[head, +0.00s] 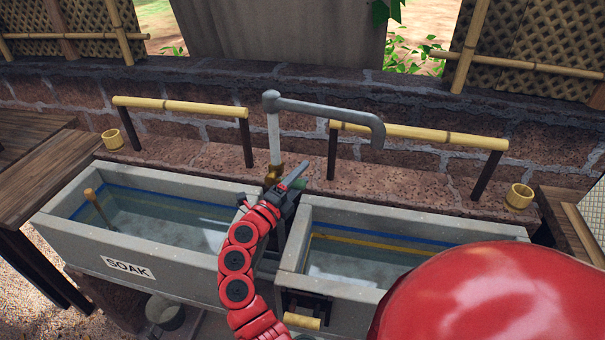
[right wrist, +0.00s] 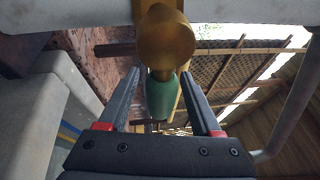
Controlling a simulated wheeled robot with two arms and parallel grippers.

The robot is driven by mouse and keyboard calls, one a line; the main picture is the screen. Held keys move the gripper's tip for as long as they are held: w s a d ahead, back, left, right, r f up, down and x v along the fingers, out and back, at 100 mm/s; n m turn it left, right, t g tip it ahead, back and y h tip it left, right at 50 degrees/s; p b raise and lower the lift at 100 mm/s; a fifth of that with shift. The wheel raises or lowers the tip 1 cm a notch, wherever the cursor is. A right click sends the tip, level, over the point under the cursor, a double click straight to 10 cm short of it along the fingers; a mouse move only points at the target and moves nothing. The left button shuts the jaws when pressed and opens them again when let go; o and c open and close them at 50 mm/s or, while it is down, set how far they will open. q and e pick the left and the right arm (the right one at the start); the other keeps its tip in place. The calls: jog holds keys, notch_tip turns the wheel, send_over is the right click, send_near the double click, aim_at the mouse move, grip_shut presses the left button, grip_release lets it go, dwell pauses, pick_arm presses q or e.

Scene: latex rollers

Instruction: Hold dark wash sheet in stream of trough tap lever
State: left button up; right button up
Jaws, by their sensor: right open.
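The grey trough tap (head: 320,105) stands behind the trough, its spout reaching right over the right basin. No water shows falling from it. Its brass valve (head: 272,175) sits low on the pipe and shows large in the right wrist view (right wrist: 165,38). The green tap lever (right wrist: 160,97) lies between the two fingers of my open right gripper (right wrist: 160,74), with gaps seeming to show on both sides. In the head view my right gripper (head: 296,177) is beside the valve and partly hides the lever. I see no dark wash sheet. My left gripper is out of view.
The left basin (head: 130,258), labelled SOAK, and the right basin (head: 420,225) hold water. A wooden stick (head: 97,205) stands in the left one. Bamboo rails (head: 180,107) and (head: 420,135) stand behind. Bamboo cups (head: 112,140) and (head: 519,197) sit at both ends.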

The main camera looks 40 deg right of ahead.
jog(key=shift+w+d+r, duration=0.1)
jog(key=shift+w+d, duration=0.05)
jog(key=shift+d, duration=0.25)
grip_shut()
dwell(1.2)
